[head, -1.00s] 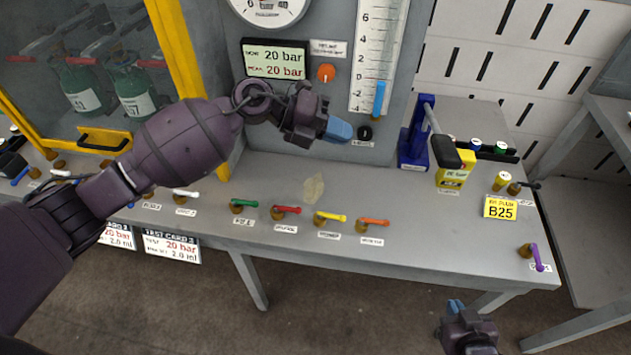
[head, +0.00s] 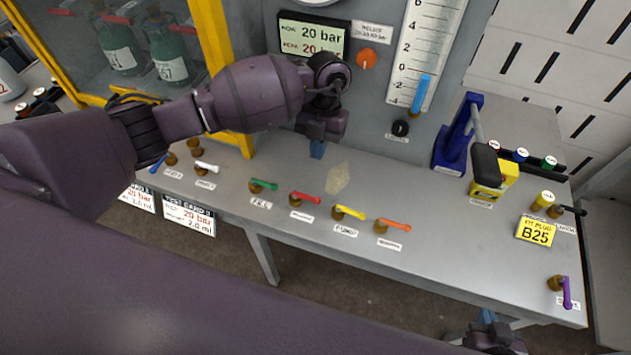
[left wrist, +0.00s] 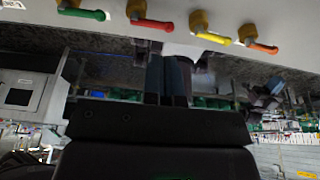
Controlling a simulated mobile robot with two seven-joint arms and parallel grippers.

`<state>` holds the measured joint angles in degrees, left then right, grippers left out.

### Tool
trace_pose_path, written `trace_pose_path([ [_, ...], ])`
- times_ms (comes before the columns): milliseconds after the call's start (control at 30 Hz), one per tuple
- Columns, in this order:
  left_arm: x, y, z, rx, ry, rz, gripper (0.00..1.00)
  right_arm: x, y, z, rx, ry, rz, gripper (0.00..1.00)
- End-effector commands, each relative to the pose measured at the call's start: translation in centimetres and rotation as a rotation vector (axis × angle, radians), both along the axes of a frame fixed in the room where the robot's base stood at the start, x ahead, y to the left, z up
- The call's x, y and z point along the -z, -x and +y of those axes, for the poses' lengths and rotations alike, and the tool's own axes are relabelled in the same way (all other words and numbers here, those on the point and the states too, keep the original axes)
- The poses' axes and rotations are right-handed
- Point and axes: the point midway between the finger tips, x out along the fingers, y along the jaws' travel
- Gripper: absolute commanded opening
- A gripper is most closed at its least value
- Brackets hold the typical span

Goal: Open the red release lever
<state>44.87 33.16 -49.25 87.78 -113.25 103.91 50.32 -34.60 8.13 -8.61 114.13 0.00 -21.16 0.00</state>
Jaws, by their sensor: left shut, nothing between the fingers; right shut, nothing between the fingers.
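The red lever (head: 306,198) sits on a brass valve at the bench's front edge, between the green lever (head: 264,184) and the yellow lever (head: 350,212). Its handle points right along the edge. In the left wrist view the red lever (left wrist: 152,25) is at the top, beyond the fingers. My left gripper (head: 317,150) is shut and empty, pointing down above the bench, behind the red lever and apart from it. Its blue fingers (left wrist: 168,80) are together in the left wrist view. My right gripper (head: 487,318) is low at the bottom edge, in front of the bench, shut and partly cut off.
An orange lever (head: 395,225) is right of the yellow one, and a white lever (head: 207,167) is left of the green. A blue press (head: 458,135) and a yellow block (head: 490,182) stand at the right. The gauge panel (head: 255,60) rises behind my left gripper.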

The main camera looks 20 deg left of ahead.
Motion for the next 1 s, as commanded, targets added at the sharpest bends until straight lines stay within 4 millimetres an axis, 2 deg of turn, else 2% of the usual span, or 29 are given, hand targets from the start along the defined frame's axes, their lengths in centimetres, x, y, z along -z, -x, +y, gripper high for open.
trace_pose_path([
  [300,0.1,0.0,-0.1,-0.001,0.003,0.0,0.0,0.1,0.0,0.0,0.0,0.0,0.001,0.0],
  [433,0.8,0.3,-0.1,-0.001,0.004,0.002,0.0,0.1,0.0,0.0,0.0,0.0,0.002,0.0],
  [800,6.3,2.0,0.0,-0.003,0.003,0.003,0.0,0.2,-0.2,0.0,-0.001,0.0,-0.001,0.0],
  [1000,8.6,2.7,0.0,-0.001,0.005,0.002,0.0,0.3,-0.3,0.0,-0.002,0.0,-0.002,0.0],
])
